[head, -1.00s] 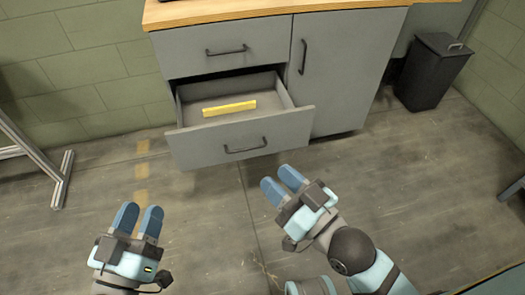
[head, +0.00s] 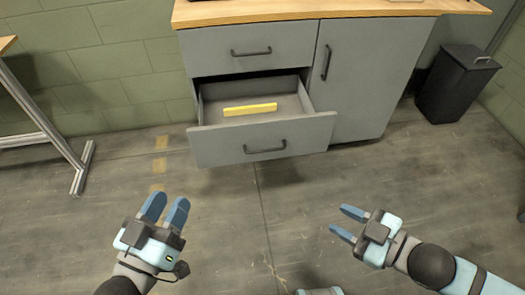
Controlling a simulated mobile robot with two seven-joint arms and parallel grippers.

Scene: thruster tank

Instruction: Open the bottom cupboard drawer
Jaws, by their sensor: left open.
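The bottom cupboard drawer (head: 222,149) is pulled out from the grey cupboard (head: 375,85), and its inside shows. A dark bar handle (head: 265,147) is on its front. A yellow block (head: 250,109) lies inside the drawer. My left gripper (head: 165,208) is open and empty, in front of the drawer and to its left, fingers pointing up the picture. My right gripper (head: 342,222) is open and empty, to the right of the drawer front and nearer to me, fingers pointing left. Neither touches the handle.
The upper drawer (head: 222,50) and the cupboard door (head: 365,90) are shut under the wooden worktop (head: 300,10). A dark bin (head: 455,85) stands at the right. A metal table leg (head: 45,125) is at the left. The floor before the drawer is clear.

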